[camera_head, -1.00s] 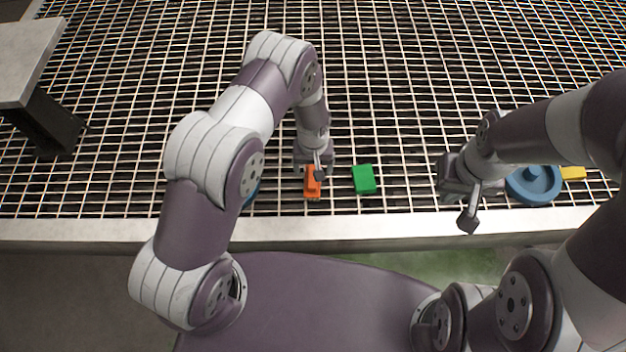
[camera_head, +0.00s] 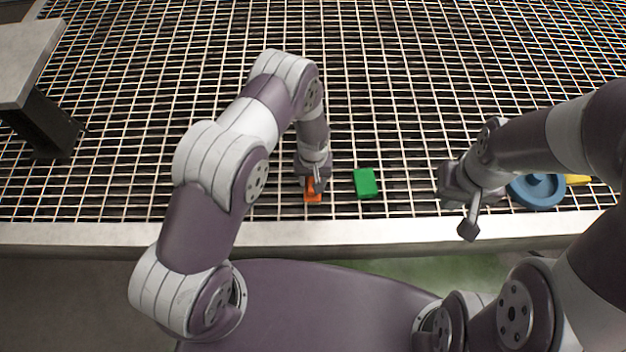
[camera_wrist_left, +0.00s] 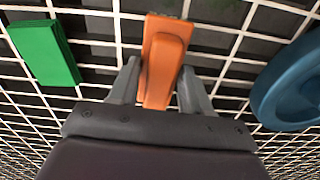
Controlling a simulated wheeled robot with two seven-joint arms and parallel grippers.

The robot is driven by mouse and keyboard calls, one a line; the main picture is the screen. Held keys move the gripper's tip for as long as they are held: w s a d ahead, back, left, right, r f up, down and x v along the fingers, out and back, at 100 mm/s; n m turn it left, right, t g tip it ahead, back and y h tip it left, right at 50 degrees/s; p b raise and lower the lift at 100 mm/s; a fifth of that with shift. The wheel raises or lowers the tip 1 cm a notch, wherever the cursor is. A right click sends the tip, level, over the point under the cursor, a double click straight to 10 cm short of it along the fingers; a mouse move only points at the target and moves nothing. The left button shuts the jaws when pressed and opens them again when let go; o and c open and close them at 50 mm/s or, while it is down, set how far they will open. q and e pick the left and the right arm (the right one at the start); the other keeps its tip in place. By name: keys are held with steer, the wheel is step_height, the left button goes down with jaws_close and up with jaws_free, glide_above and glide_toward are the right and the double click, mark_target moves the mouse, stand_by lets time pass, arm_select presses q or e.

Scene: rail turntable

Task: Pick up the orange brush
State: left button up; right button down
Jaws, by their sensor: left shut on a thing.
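The orange brush (camera_head: 313,196) lies on the grating near its front edge, partly covered by my left gripper in the head view. My left gripper (camera_head: 312,184) is low over the brush with its jaws shut on it. In the left wrist view the brush (camera_wrist_left: 162,60) stands between the two fingers of my left gripper (camera_wrist_left: 158,90), one finger on each side. My right gripper (camera_head: 468,210) hangs over the front edge at the right, away from the brush; its finger opening is not clear.
A green block (camera_head: 365,183) lies just right of the brush. A blue round piece (camera_head: 536,190) and a yellow block (camera_head: 577,180) lie at the right. The grating behind is clear.

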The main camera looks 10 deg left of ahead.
arm_select(q)
step_height(320, 180, up, 4)
steer(key=shift+r+p, duration=0.1)
steer(key=shift+p, duration=0.75)
steer(key=s+d+r+p, duration=0.1)
steer(key=s+d+r, duration=0.1)
steer(key=d, duration=0.3)
steer(key=s+d+r+p, duration=0.1)
steer(key=s+d+r, duration=0.1)
steer(key=d+r, duration=0.2)
steer(key=shift+s+d+r, duration=0.3)
steer(key=shift+d+r, duration=0.05)
steer(key=shift+d, duration=0.55)
